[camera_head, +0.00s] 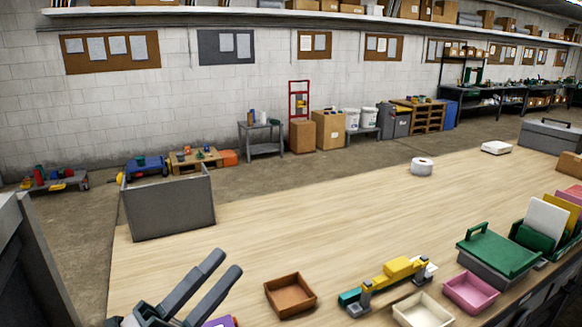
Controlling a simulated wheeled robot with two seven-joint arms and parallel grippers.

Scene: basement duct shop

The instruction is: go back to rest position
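My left gripper (227,265) is in the lower left of the head view, above the near part of the wooden table (290,225). Its two long grey fingers are parallel with a gap between them, and I see nothing held in that gap. My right gripper does not show in this view.
A grey bin (170,207) stands at the table's left edge. Near the front are a brown tray (290,295), a yellow and teal tool (398,268), a cream tray (422,311), a pink tray (471,292) and a green-lidded box (497,252). A white roll (422,167) stands farther back. The table's middle is clear.

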